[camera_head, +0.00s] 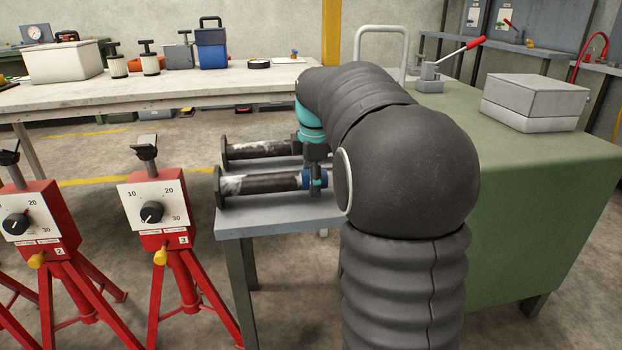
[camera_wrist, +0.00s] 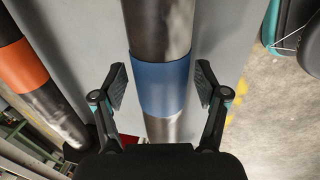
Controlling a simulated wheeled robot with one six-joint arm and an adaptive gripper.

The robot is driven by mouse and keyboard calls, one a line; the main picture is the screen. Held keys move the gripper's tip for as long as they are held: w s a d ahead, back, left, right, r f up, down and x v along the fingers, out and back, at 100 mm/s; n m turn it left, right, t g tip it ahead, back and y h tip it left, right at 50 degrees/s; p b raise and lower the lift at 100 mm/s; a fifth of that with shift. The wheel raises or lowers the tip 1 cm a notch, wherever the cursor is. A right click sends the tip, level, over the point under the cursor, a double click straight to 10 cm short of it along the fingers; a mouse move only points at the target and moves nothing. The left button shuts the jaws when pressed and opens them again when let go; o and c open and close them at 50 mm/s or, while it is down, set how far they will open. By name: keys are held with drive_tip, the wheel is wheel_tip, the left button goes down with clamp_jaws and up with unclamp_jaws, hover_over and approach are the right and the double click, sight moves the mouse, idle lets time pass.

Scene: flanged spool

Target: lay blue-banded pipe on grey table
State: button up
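The blue-banded pipe (camera_head: 262,184) is a dark, flanged spool with worn pale patches. It lies along the grey table (camera_head: 285,218), its flanged end at the table's left edge; its right end is hidden behind my arm. My gripper (camera_head: 316,172) reaches down over the blue band. In the wrist view, my gripper (camera_wrist: 161,85) has its fingers on either side of the blue band (camera_wrist: 161,85), with a narrow gap at each side. It is open and holds nothing. Whether the pipe rests fully on the tabletop is hard to tell.
An orange-banded pipe (camera_wrist: 30,85) lies alongside, behind the first pipe in the head view (camera_head: 260,150). Red stands (camera_head: 165,230) with dials are at the left. A green bench (camera_head: 520,190) carries a grey box (camera_head: 535,100). A pale workbench (camera_head: 150,90) stands behind.

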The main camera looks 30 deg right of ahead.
drive_tip(key=shift+f, duration=0.15)
drive_tip(key=v, duration=1.2)
drive_tip(key=shift+w, duration=0.15)
